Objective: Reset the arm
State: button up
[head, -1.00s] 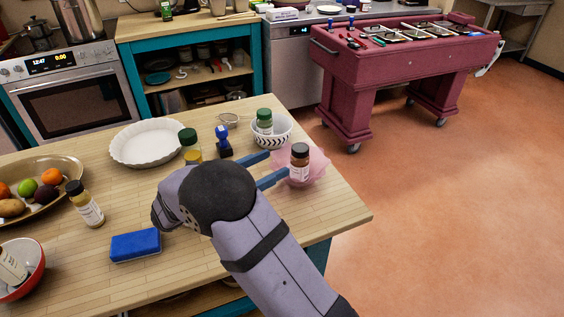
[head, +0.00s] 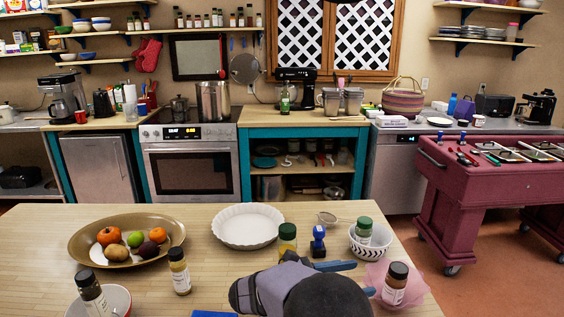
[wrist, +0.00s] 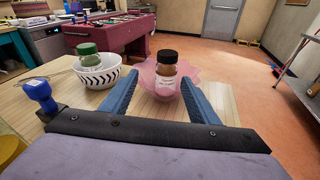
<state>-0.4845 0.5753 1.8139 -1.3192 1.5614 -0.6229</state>
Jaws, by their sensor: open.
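My gripper (wrist: 160,110) is open, with its two blue fingers apart. In the wrist view a spice jar with a dark cap (wrist: 166,78) stands ahead between the finger lines, in a pink translucent dish (wrist: 190,72). I cannot tell whether the fingers touch the jar. In the head view my gripper (head: 357,279) is low over the wooden counter, just left of the same jar (head: 395,285) and the pink dish (head: 376,271). My arm hides part of the counter's front.
Near my gripper are a patterned bowl (head: 371,246) holding a green-capped jar (head: 364,230), a blue stamp-like object (head: 318,240) and another green-capped jar (head: 287,240). A white pie dish (head: 248,227), a fruit platter (head: 84,250) and a blue block (head: 213,314) lie left.

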jog(key=s+f+m+g+y+p, duration=0.1)
jog(key=s+m+y, duration=0.1)
jog(key=s+y, duration=0.1)
jog(key=s+f+m+g+y+p, duration=0.1)
jog(key=s+m+y, duration=0.2)
jog(key=s, duration=0.1)
jog(key=s+f+m+y+p, duration=0.1)
jog(key=s+m+y+p, duration=0.1)
jog(key=s+m, duration=0.1)
jog(key=shift+s+d+f+g+y, duration=0.15)
jog(key=shift+d+g+y, duration=0.25)
jog(key=s+m+y, duration=0.1)
jog(key=s+m, duration=0.1)
jog(key=s+a+f+m+y+p, duration=0.1)
jog(key=s+m, duration=0.1)
jog(key=s+a+f+m+g+y+p, duration=0.1)
jog(key=s+m, duration=0.1)
jog(key=shift+s+a+m+y, duration=0.25)
jog(key=shift+s+m+y, duration=0.05)
jog(key=shift+y, duration=0.1)
jog(key=s+a+f+m+g+y, duration=0.1)
jog(key=s+a+f+m+y, duration=0.1)
jog(key=s+m, duration=0.3)
jog(key=shift+s+f+m+y, duration=0.15)
jog(key=shift+s+m+y, duration=0.15)
jog(key=shift+s, duration=0.25)
